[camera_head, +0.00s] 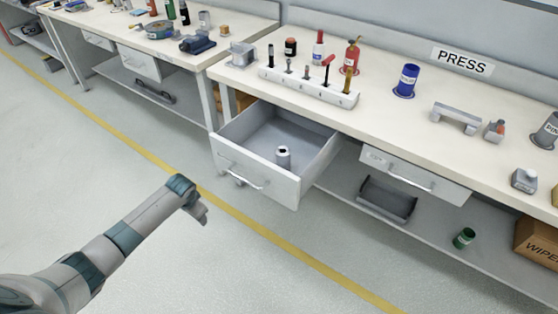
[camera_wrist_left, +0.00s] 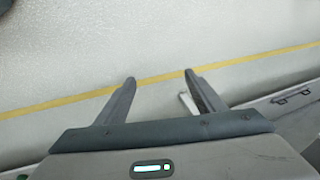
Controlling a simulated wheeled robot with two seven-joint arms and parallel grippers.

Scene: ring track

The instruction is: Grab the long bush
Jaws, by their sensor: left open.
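A short grey cylinder with a dark hole in its top, which looks like the bush (camera_head: 283,158), stands upright in the open drawer (camera_head: 268,178) near its front. My left gripper (camera_head: 203,212) is in front of the drawer, to the left of it and apart from it, over the floor. In the left wrist view, its two fingers (camera_wrist_left: 159,76) are spread with only floor and a yellow line between them. The bush cannot be made out in that view. My right gripper is not in view.
The floor in front is clear.

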